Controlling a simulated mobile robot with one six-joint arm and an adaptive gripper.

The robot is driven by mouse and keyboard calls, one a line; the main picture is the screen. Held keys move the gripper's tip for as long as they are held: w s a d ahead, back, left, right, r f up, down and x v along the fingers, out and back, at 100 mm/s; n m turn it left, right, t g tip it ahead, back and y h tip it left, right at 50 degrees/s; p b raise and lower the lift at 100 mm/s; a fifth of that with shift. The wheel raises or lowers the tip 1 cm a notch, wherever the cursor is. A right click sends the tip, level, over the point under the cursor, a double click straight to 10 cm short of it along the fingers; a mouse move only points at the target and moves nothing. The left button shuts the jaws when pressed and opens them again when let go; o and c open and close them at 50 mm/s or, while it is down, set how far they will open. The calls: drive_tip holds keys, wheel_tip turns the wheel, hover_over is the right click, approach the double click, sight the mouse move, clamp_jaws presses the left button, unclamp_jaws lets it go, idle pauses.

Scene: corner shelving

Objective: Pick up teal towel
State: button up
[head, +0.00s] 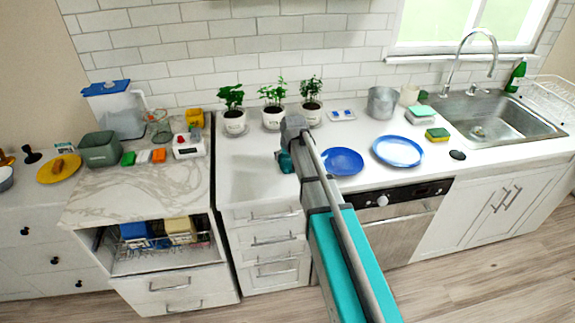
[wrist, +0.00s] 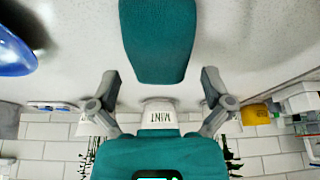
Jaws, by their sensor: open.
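The teal towel (wrist: 160,40) shows in the wrist view at the top centre, against the pale counter, with its rounded end towards my gripper. My gripper (wrist: 160,78) is open, with one grey finger on each side of the towel's near end and visible gaps between. Nothing shows as held between the fingers. In the head view my arm reaches over the counter left of the blue plates and ends at a small teal patch. I cannot tell there how much of that patch is towel and how much is gripper.
Potted plants (head: 272,117) stand behind my arm's end, against the tiled wall. A dark blue plate (head: 342,161) and a lighter blue plate (head: 398,151) lie to the right. A red-and-white appliance (head: 188,147) stands to the left. The counter (head: 247,175) left of my arm is clear.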

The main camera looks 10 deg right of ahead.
sight(287, 158)
drive_tip(key=shift+b+x, duration=1.15)
drive_tip(key=shift+x, duration=0.4)
drive_tip(key=c, duration=0.7)
